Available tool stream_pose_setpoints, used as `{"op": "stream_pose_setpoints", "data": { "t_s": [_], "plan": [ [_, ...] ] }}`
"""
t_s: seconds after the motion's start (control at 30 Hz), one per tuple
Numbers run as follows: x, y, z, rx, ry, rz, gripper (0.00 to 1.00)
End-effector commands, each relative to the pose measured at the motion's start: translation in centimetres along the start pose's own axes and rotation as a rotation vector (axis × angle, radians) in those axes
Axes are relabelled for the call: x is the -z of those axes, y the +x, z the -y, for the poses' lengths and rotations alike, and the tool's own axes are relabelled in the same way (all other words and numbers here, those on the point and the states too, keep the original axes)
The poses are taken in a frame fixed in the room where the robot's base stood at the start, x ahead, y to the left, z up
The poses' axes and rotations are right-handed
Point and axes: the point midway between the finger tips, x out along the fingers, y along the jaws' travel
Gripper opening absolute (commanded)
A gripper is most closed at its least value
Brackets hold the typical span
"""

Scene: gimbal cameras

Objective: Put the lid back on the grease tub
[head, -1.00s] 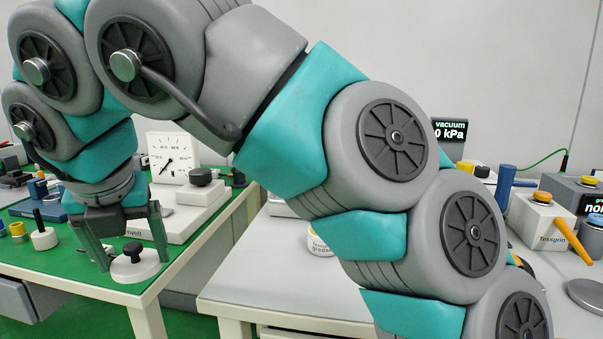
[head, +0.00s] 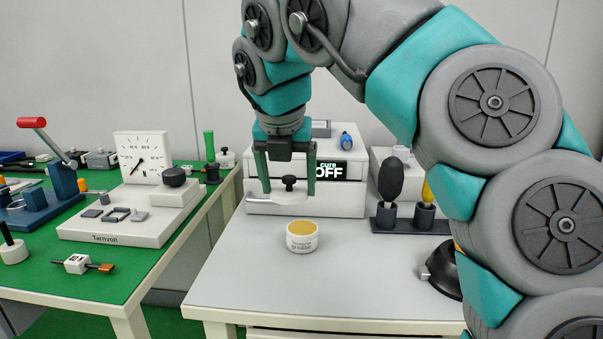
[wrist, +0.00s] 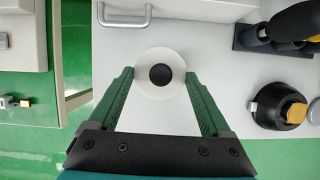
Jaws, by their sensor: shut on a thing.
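The grease tub (head: 302,240) stands upright and open on the grey table in the head view, with yellow grease showing inside. The lid (head: 286,204) is a pale disc with a black knob (head: 289,183). My gripper (head: 288,190) points down and is shut on the lid, one green finger on each side. The lid is in the air, looking slightly above and behind the tub, apart from it. In the wrist view the lid (wrist: 146,74) sits between the fingertips of my gripper (wrist: 160,82). The tub is not visible there.
A white box marked "cure OFF" (head: 350,185) stands behind the lid. A dark rack (head: 400,222) with upright tools is to its right, and a black round device (head: 443,272) is near my arm. The green table (head: 90,285) at left holds instruments. The grey table's front is clear.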

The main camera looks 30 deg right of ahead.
Motion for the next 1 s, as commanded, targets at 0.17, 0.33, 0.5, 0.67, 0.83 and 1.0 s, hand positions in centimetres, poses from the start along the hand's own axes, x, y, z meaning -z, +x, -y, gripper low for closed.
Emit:
{"op": "stream_pose_setpoints", "data": {
  "t_s": [0.17, 0.33, 0.5, 0.67, 0.83, 1.0],
  "plan": [
    [-0.7, -0.1, 2.0, 0.016, 0.038, 0.001, 0.31],
    [-0.7, 0.2, 2.3, 0.019, 0.042, 0.0, 0.31],
    [-0.4, 0.9, 2.3, 0.02, 0.041, -0.002, 0.31],
    [0.1, 1.9, 2.4, 0.019, 0.044, -0.003, 0.31],
    [0.8, 3.7, 2.3, 0.018, 0.043, -0.001, 0.31],
    [1.4, 5.0, 2.2, 0.017, 0.04, -0.001, 0.31]
  ]
}}
